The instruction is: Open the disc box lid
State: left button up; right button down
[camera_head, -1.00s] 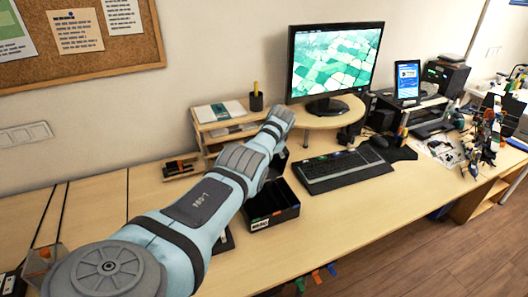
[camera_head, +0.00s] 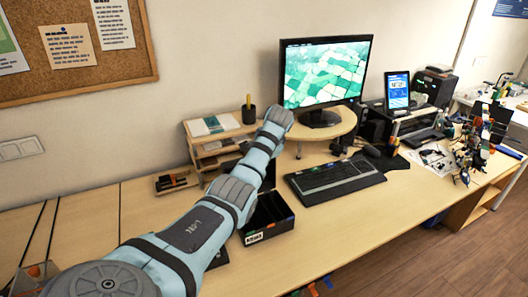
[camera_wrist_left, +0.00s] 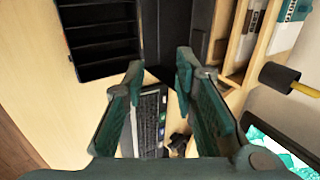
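A black open-topped box (camera_head: 282,222) with a white label on its front stands on the desk, partly behind my left arm in the head view. In the left wrist view a black tray with several compartments (camera_wrist_left: 100,40) shows at upper left, and a dark flat-topped thing (camera_wrist_left: 168,22) lies beside it. My right gripper is not in view.
A wooden shelf unit (camera_head: 214,141) with a pen cup (camera_head: 248,110) stands behind the arm. A keyboard (camera_head: 335,181) lies to the right, before the monitor (camera_head: 325,72) on its stand. The front of the desk right of the box is clear.

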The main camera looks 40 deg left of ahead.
pick_arm(q)
jog(key=v, duration=0.6)
jog(key=shift+d+r, duration=0.2)
jog(key=shift+r, duration=0.1)
